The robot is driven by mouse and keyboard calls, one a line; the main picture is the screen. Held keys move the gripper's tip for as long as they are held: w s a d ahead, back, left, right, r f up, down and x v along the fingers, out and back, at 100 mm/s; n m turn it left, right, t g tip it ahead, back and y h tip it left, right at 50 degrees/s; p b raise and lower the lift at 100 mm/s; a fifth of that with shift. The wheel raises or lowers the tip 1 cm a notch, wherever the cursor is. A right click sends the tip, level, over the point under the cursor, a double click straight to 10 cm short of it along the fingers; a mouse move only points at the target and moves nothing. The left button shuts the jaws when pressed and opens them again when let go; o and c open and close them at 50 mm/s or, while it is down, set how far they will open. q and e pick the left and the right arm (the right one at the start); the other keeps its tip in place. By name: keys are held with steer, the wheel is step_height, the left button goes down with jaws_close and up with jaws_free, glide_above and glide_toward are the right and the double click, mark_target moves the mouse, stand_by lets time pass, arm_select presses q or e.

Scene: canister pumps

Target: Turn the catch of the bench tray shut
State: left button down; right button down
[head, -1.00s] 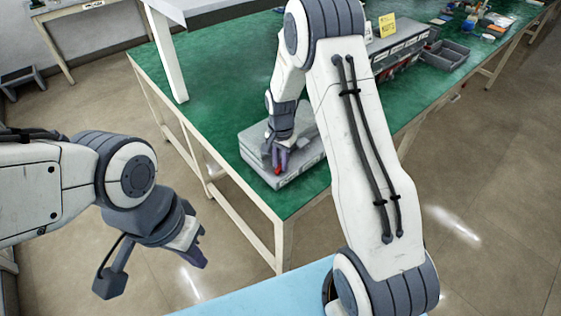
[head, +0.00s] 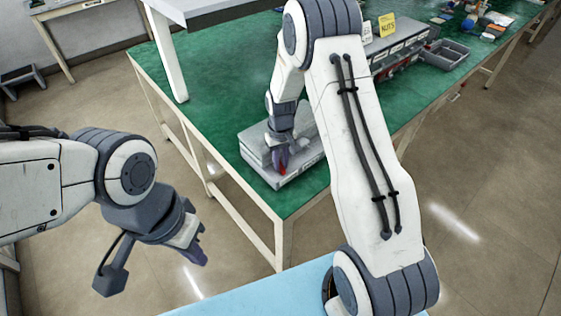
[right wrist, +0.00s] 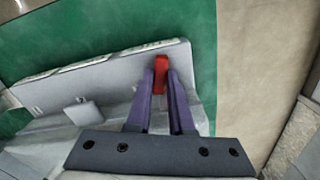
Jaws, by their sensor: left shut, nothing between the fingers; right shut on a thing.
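The grey bench tray (head: 300,172) sits at the near corner of the green bench, and it also fills the left half of the right wrist view (right wrist: 110,70). Its red catch (right wrist: 161,76) is at the tray's edge. My right gripper (right wrist: 163,80) is shut on the red catch, with one purple finger on each side; in the head view the fingers (head: 281,165) hide most of the catch. My left gripper (head: 200,258) is shut and empty, hanging over the floor well left of the bench.
A row of grey labelled bins (head: 400,50) with a yellow sign (head: 387,25) stands farther back on the green bench (head: 215,90). A grey open box (head: 445,54) lies near its right edge. A white post (head: 167,55) rises at the left. My right arm blocks the middle view.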

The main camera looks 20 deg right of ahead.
mark_target(281, 165)
steer(key=shift+n, duration=1.7)
steer(key=c, duration=1.1)
jaws_free()
steer(key=shift+r, duration=0.1)
step_height(281, 165, up, 10)
steer(key=shift+r+b, duration=0.2)
steer(key=shift+b, duration=0.3)
